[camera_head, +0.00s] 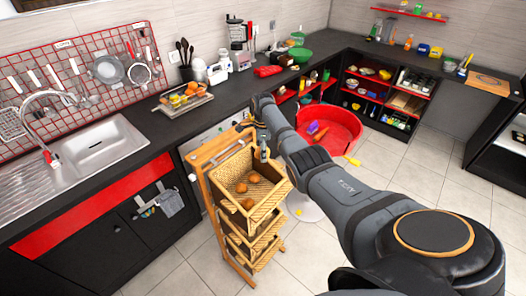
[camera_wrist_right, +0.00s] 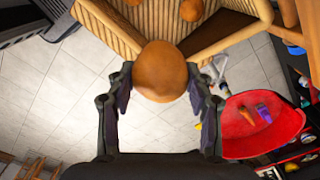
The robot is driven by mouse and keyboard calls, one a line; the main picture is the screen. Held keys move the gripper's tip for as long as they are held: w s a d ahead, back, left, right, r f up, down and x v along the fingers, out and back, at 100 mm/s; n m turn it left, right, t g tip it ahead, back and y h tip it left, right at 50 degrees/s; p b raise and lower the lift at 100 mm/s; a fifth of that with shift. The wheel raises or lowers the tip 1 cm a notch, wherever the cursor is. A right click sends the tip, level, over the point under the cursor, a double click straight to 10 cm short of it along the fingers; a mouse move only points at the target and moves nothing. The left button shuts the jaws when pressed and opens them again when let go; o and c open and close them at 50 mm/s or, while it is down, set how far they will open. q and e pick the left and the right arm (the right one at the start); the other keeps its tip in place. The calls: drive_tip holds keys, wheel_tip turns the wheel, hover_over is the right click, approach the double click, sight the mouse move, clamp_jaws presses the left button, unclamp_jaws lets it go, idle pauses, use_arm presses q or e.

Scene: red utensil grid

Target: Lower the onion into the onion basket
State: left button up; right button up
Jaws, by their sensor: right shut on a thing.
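The onion (camera_wrist_right: 160,71) is round and orange-brown, between the two fingers of my right gripper (camera_wrist_right: 160,82) in the right wrist view. In the head view my right gripper (camera_head: 264,152) points down at the back right rim of the onion basket (camera_head: 222,200). The held onion cannot be made out there. The basket is the top wicker tier of a wooden stand, and it also shows in the wrist view (camera_wrist_right: 110,25). Several onions (camera_head: 241,188) lie inside it. My left gripper is not in view.
Two more wicker tiers (camera_head: 252,245) sit below the top basket. A red round tub (camera_head: 340,125) stands on the floor behind my right arm. The dark counter (camera_head: 215,105) runs behind the stand. The tiled floor (camera_head: 180,280) at front left is clear.

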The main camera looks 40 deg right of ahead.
drive_tip(key=shift+f, duration=0.1)
drive_tip(key=shift+d+f+b, duration=0.1)
drive_tip(key=shift+f+b, duration=0.6)
drive_tip(key=shift+f, duration=0.1)
drive_tip(key=shift+f+b, duration=3.9)
drive_tip(key=shift+f, duration=1)
drive_tip(key=b, duration=0.8)
hover_over(263, 193)
drive_tip(key=shift+s+f, duration=0.15)
drive_tip(key=shift+f, duration=4.25)
drive_tip(key=shift+f+b, duration=2.25)
drive_tip(key=shift+f, duration=0.25)
drive_tip(key=o, duration=1.3)
